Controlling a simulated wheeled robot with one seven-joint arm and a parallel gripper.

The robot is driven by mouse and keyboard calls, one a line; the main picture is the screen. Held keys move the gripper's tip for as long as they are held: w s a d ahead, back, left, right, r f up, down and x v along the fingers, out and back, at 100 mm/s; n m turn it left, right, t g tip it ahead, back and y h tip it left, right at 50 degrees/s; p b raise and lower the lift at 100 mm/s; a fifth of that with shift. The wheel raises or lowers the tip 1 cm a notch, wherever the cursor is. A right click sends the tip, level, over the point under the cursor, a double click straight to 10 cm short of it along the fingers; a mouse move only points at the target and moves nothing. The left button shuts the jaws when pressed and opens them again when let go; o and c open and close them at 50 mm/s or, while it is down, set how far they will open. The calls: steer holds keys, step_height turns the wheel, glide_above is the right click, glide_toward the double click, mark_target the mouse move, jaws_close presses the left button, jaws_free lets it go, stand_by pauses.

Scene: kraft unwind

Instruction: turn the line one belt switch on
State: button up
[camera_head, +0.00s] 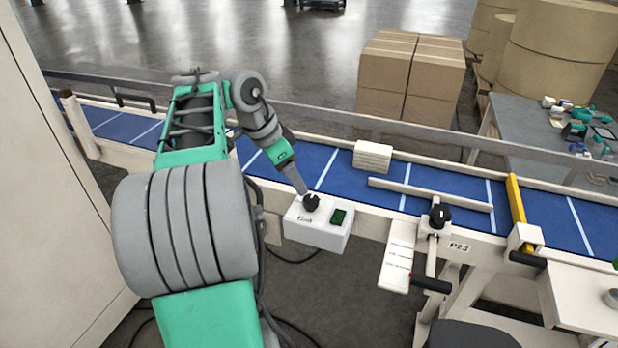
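A white control box (314,234) is fixed to the near side of the blue conveyor belt (335,165). On its top are a round black knob (311,203) and a dark green rocker or button (339,217). A small label at the box's left is too small to read. My gripper (301,189) points down at the black knob from behind it. Its narrow grey tip is at or just above the knob; I cannot tell whether it touches. The fingers look close together, but their gap does not show.
A pale block (372,156) sits on the belt beside a slanted guide bar (430,194). Another black knob (440,214), a hanging tag (397,262) and a yellow bar (516,199) are to the right. Stacked cartons (410,80) stand behind. A tall pale cabinet (50,200) stands left.

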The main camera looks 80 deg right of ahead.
mark_target(311, 198)
steer(key=shift+m, duration=0.3)
steer(key=x, duration=0.4)
steer(key=s+b+x, duration=0.1)
steer(key=x, duration=0.3)
steer(key=shift+s+d+r, duration=0.1)
steer(key=shift+r, duration=0.1)
steer(key=shift+c, duration=0.3)
jaws_close()
